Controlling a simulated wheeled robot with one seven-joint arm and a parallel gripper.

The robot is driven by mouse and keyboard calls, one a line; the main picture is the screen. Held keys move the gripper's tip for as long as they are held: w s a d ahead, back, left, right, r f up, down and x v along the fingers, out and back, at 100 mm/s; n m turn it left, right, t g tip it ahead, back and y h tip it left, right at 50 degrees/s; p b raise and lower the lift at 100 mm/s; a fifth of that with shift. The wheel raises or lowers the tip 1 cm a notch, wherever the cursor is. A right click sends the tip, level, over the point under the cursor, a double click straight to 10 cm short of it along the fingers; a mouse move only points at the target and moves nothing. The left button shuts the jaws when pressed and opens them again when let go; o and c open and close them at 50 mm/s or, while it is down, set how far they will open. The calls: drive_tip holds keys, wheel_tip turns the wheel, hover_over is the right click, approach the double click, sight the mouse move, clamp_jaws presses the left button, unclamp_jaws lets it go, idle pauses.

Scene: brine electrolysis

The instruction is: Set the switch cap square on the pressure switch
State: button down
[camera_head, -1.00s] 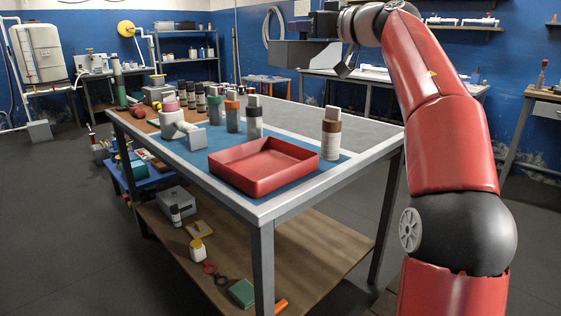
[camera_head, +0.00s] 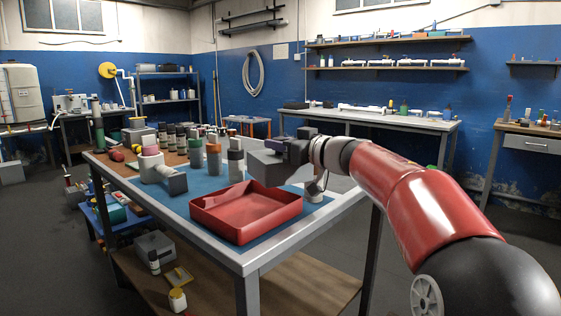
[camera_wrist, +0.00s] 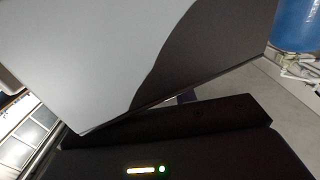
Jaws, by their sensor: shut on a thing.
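My gripper (camera_head: 284,158) is over the right part of the worktable, behind the red tray. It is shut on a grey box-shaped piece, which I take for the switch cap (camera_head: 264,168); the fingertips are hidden. In the wrist view the cap (camera_wrist: 90,55) fills much of the picture as a pale flat face, partly in shadow, above the dark gripper body. On the table's left, a grey block (camera_head: 176,183) sits against a white fitting (camera_head: 152,172) below a pink-topped cylinder. It may be the pressure switch; I cannot tell for sure. The cap is well apart from it.
Another bottle (camera_head: 315,188) is partly hidden beside my wrist. Blue mat (camera_head: 207,188) shows between them.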

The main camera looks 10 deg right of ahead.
sight(281, 156)
drive_tip(key=shift+f+b, duration=0.55)
drive_tip(key=shift+f, duration=1.45)
drive_tip(key=shift+f, duration=0.6)
drive_tip(key=c, duration=1.1)
unclamp_jaws()
drive_tip(key=shift+r, duration=0.35)
drive_tip(key=v, duration=1.2)
drive_tip(key=shift+r, duration=0.25)
